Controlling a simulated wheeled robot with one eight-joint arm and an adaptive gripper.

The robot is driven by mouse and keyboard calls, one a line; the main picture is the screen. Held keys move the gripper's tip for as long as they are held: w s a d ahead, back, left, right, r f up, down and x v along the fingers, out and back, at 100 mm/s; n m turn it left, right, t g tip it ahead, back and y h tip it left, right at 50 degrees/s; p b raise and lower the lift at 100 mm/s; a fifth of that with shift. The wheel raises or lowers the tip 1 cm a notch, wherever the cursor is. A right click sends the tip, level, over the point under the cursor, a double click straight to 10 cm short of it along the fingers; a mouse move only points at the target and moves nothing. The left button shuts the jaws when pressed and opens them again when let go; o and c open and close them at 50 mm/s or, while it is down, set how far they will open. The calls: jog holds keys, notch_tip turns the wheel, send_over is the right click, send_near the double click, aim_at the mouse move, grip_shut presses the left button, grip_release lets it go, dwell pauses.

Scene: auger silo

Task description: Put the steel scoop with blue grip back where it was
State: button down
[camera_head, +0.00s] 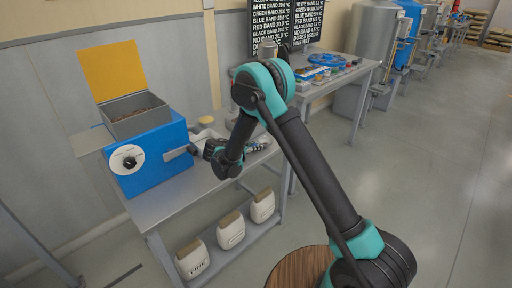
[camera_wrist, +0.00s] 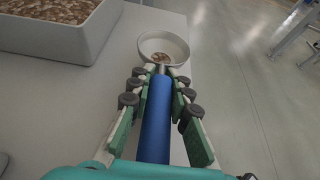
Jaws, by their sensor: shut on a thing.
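The steel scoop's blue grip (camera_wrist: 157,118) lies between the fingers of my gripper (camera_wrist: 157,92) in the wrist view, and the fingers are shut on it. The scoop's round bowl (camera_wrist: 164,43) points away from my gripper and has a small heap of brown grains in it. In the head view my gripper (camera_head: 250,146) is over the right part of the grey bench, and the scoop there is mostly hidden or too small to make out. I cannot tell whether the bowl touches the bench.
A blue machine (camera_head: 157,157) with a dial and an open grain hopper (camera_head: 136,116) stands on the bench (camera_head: 190,190). A grey tray of grain (camera_wrist: 60,40) is left of the scoop. White containers (camera_head: 230,230) stand on the lower shelf. Another table (camera_head: 340,82) holds small items behind.

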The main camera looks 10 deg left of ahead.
jog(key=shift+f, duration=0.5)
jog(key=c, duration=1.3)
grip_release()
